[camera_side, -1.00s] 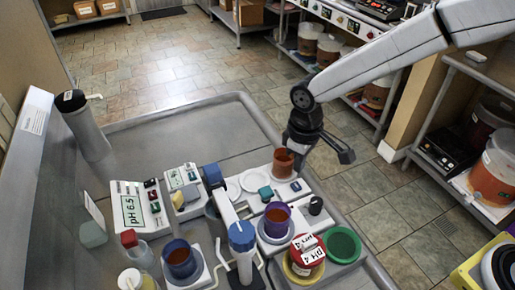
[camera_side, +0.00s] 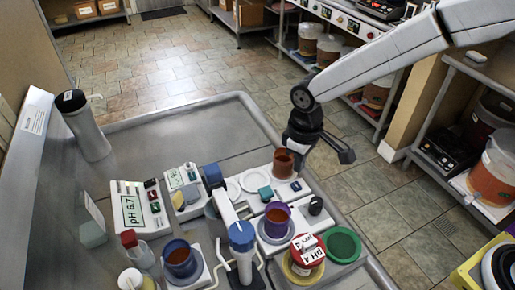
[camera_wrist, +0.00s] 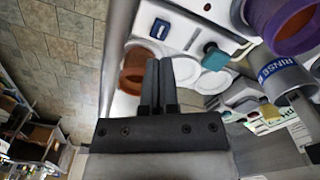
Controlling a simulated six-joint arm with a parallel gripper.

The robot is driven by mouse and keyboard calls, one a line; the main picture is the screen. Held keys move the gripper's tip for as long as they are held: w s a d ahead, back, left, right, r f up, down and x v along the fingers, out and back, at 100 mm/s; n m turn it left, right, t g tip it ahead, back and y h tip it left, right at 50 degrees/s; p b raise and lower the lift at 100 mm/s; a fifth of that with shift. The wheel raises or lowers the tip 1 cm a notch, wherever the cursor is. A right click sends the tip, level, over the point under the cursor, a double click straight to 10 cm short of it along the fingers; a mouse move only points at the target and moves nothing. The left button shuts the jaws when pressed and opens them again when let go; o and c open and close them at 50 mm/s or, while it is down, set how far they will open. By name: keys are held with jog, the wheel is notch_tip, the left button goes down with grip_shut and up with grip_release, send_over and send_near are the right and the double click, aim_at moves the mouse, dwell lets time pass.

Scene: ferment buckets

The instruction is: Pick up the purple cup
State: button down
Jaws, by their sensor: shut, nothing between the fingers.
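The purple cup (camera_side: 276,219) stands upright on a round plate of the white bench unit in the side view, with reddish-brown liquid inside. It shows large at the upper right of the wrist view (camera_wrist: 284,24), cut off by the frame edge. My gripper (camera_wrist: 159,62) is shut and empty, its two dark fingers together. In the side view my gripper (camera_side: 301,163) is beyond the purple cup, beside an orange-brown cup (camera_side: 283,162). That cup is partly hidden behind the fingers in the wrist view (camera_wrist: 131,79). I cannot tell whether the fingers touch it.
A blue-topped probe stand (camera_side: 241,236) is beside the purple cup. A red-lidded pH 4 jar (camera_side: 307,249) and a green dish (camera_side: 343,244) are near it. A blue cup (camera_side: 180,261) stands at the front left. The grey tray (camera_side: 190,125) has free room behind.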

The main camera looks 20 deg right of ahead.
aim_at(274, 219)
jog(key=c, duration=1.3)
grip_release()
jog(key=o, duration=1.3)
jog(key=shift+s+a+r+n+t+y, duration=0.15)
jog(key=shift+s+a+n+y, duration=0.4)
jog(key=shift+s+a+n, duration=0.9)
jog(key=shift+s+a+n+t+y, duration=0.2)
jog(key=shift+s+a+n+y, duration=0.3)
jog(key=shift+s+a+n, duration=0.9)
jog(key=shift+s+a+r+n+t+y, duration=0.15)
jog(key=shift+s+a+n+y, duration=0.4)
jog(key=shift+s+a+n, duration=0.9)
jog(key=shift+w+f, duration=0.1)
jog(key=shift+f, duration=0.05)
jog(key=shift+x, duration=2.55)
jog(key=shift+w, duration=0.15)
jog(key=shift+c, duration=0.2)
